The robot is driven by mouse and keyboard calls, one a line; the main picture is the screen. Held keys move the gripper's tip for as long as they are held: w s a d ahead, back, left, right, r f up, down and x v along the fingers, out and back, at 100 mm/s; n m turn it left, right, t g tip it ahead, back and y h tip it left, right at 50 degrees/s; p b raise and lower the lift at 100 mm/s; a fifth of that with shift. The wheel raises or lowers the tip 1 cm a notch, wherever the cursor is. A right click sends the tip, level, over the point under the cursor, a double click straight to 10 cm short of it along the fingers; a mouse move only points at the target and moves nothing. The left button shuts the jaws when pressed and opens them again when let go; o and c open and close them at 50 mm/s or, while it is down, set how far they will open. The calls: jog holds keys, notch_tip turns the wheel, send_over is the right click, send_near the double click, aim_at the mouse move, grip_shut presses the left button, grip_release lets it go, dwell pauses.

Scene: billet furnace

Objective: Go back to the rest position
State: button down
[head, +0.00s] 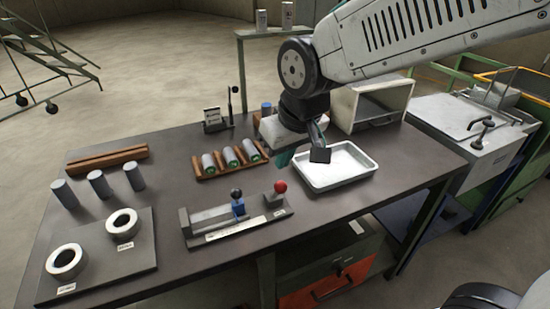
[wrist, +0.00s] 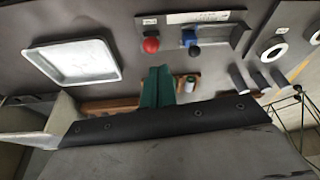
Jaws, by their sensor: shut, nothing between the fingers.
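My gripper (head: 283,158) hangs over the back middle of the dark workbench (head: 160,232), between the wooden rack and the white tray. In the wrist view, its teal fingers (wrist: 157,88) are together with nothing between them. They cover part of the wooden rack there. The rack (head: 258,146) holds a row of grey cylinders (head: 229,157) with green ends. The white tray (head: 337,166) is empty and lies just right of my gripper; it also shows in the wrist view (wrist: 75,60).
Three grey cylinders (head: 99,184) stand at the left, before a wooden block (head: 107,157). A plate with two rings (head: 122,223) lies front left. A fixture with a red knob (head: 280,187) stands front middle. An open box (head: 368,106) and a small sign (head: 213,119) stand at the back.

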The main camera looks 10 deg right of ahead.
jog(key=shift+s+d+r, duration=0.1)
jog(key=shift+s+r, duration=0.25)
jog(key=shift+s, duration=0.05)
jog(key=s+d+r+m+g+h, duration=0.1)
jog(key=s+d+m, duration=0.3)
jog(key=s+d, duration=1.2)
jog(key=shift+s+d+r+m+g+h, duration=0.2)
jog(key=shift+d+r+m+g+h, duration=0.15)
jog(key=shift+d+r+g, duration=0.3)
